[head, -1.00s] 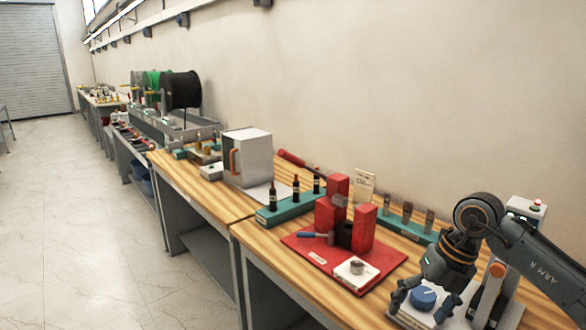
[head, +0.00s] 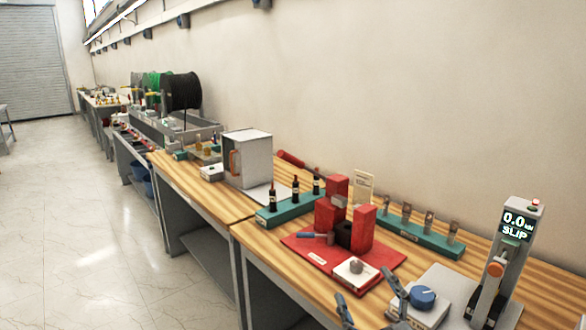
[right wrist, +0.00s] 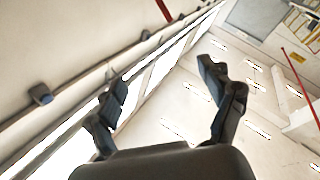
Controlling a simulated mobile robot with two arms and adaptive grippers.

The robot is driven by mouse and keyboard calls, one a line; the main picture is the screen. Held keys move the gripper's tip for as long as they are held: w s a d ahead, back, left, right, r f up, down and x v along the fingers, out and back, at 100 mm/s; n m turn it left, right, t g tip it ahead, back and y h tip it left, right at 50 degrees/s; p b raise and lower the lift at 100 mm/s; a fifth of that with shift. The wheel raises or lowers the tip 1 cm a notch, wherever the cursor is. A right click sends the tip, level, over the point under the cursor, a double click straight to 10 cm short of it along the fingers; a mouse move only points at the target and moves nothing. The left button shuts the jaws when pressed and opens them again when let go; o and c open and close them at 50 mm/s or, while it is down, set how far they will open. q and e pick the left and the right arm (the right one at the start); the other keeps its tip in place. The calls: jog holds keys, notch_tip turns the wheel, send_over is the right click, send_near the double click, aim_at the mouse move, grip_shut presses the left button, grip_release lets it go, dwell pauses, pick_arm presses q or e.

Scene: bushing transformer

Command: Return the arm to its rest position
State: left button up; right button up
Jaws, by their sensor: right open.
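My right gripper (head: 368,294) shows at the bottom edge of the head view, in front of the workbench's near edge. Its two dark fingers point up and stand apart, with nothing between them. In the right wrist view the open fingers (right wrist: 163,78) frame only the upper wall and ceiling. The rest of the right arm is out of the head view. My left gripper is not in view.
The wooden bench (head: 320,285) holds a red fixture (head: 362,228), a white box with a blue knob (head: 423,297) and a grey stand with a display reading "0.0 kN SLIP" (head: 517,226). A teal rack (head: 433,240) stands behind. The floor left is clear.

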jog(key=s+d+f+m+g+h, duration=0.3)
jog(key=s+d+f+g, duration=0.1)
jog(key=f, duration=0.4)
jog(key=s+d+f+m+g+h, duration=0.3)
jog(key=s+f, duration=0.2)
jog(key=f, duration=0.4)
jog(key=s+f+m+g, duration=0.1)
jog(key=s+f+g, duration=0.45)
jog(key=s, duration=0.35)
jog(key=s+f+m+g, duration=0.1)
jog(key=s+f+g, duration=0.4)
jog(key=s, duration=0.5)
notch_tip(320, 180, down, 27)
jog(key=s, duration=0.2)
jog(key=s+d+f+g, duration=0.1)
jog(key=s+d+f, duration=0.2)
jog(key=s+f, duration=1.2)
jog(key=shift+s+d+f+n+y, duration=0.2)
jog(key=shift+s+n+y, duration=0.1)
jog(key=shift+s+n, duration=0.15)
